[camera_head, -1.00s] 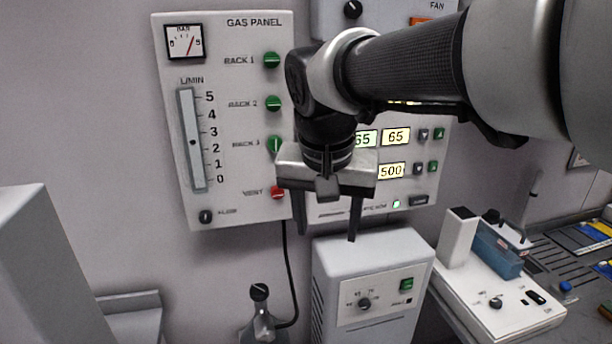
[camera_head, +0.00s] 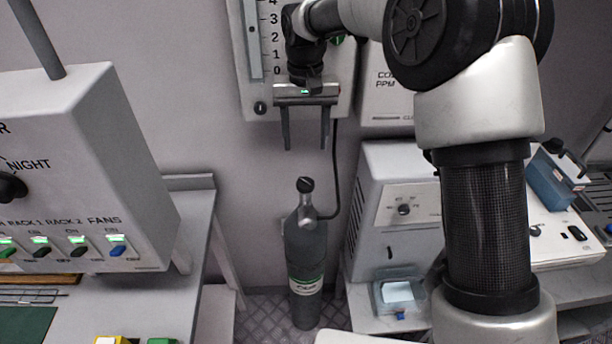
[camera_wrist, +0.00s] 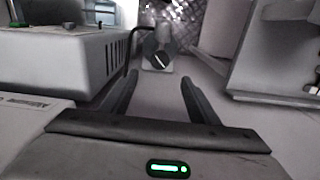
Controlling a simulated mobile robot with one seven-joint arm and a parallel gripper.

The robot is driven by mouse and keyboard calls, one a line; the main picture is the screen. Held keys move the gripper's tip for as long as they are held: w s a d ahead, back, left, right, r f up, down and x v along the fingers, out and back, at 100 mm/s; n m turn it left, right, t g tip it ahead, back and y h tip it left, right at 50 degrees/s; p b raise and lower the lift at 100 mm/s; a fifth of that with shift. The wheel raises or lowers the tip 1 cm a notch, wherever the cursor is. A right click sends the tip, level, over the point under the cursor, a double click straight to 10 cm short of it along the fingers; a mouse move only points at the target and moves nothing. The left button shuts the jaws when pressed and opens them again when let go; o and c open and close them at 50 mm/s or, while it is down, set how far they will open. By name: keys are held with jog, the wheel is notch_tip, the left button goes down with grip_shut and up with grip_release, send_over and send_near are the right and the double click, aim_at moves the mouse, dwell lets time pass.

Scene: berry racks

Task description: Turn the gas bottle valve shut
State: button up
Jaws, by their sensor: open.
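The grey gas bottle (camera_head: 306,262) stands upright on the floor against the wall, with a green and white label band. Its black valve knob (camera_head: 305,185) sits on top of a silvery neck, and a black hose runs from the neck up the wall. My gripper (camera_head: 306,146) points down, open and empty, above the valve knob and apart from it. In the wrist view the valve knob (camera_wrist: 161,61) shows beyond and between the open fingers (camera_wrist: 158,92), with a pale line across its top. The bottle's body is mostly hidden there.
The gas panel (camera_head: 290,108) is on the wall behind my gripper. A white box with a dial (camera_head: 392,190) stands right of the bottle, close to it. A bench with a control box (camera_head: 85,165) is at the left. A clear tray (camera_head: 398,292) sits low at the right.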

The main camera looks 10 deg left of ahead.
aim_at(305, 182)
notch_tip(305, 182, down, 13)
jog(key=shift+r, duration=0.1)
dwell(0.3)
jog(key=c, duration=1)
jog(key=shift+c, duration=0.2)
jog(key=shift+n, duration=0.4)
jog(key=n, duration=0.3)
jog(key=shift+n, duration=2.7)
